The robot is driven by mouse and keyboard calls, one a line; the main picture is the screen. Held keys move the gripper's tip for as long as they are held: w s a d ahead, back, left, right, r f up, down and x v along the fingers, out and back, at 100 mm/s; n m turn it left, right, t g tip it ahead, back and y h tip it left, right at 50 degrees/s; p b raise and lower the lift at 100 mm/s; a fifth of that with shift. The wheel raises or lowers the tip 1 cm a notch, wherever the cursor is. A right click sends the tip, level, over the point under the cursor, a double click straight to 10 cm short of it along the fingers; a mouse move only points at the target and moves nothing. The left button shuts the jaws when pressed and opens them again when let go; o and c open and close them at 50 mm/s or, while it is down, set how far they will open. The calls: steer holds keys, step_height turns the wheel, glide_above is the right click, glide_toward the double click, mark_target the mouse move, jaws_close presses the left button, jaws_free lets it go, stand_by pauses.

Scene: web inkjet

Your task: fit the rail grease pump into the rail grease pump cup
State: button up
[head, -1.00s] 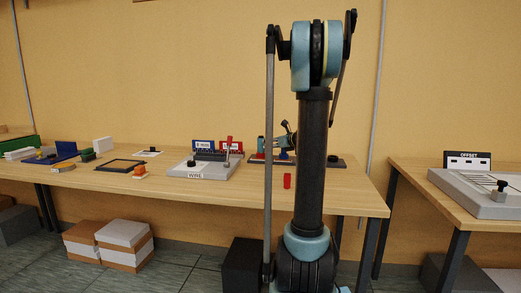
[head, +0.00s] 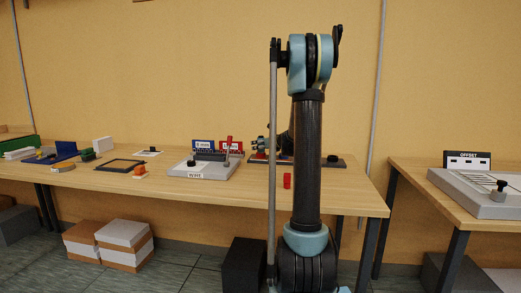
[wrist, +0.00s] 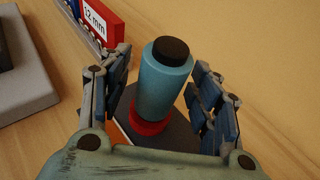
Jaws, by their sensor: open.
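A teal cylinder with a black top, which looks like the rail grease pump (wrist: 165,85), stands in a red ring (wrist: 150,124) on a dark base (wrist: 180,138) in the wrist view. My gripper (wrist: 161,76) is open, with one finger on each side of the cylinder. Small gaps show beside it, so it is not clearly gripped. In the head view my gripper (head: 264,145) is at the back of the table, left of my arm column, and largely covers the cylinder. I cannot tell which thing is the pump cup.
A dark plate with a black piece (head: 333,161) lies right of my arm. A grey fixture (head: 205,167) and blue and red label signs (head: 231,147) stand to the left. A small red block (head: 287,180) is near the front edge. A second table (head: 440,178) stands at right.

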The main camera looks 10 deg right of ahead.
jaws_close()
stand_by(0.3)
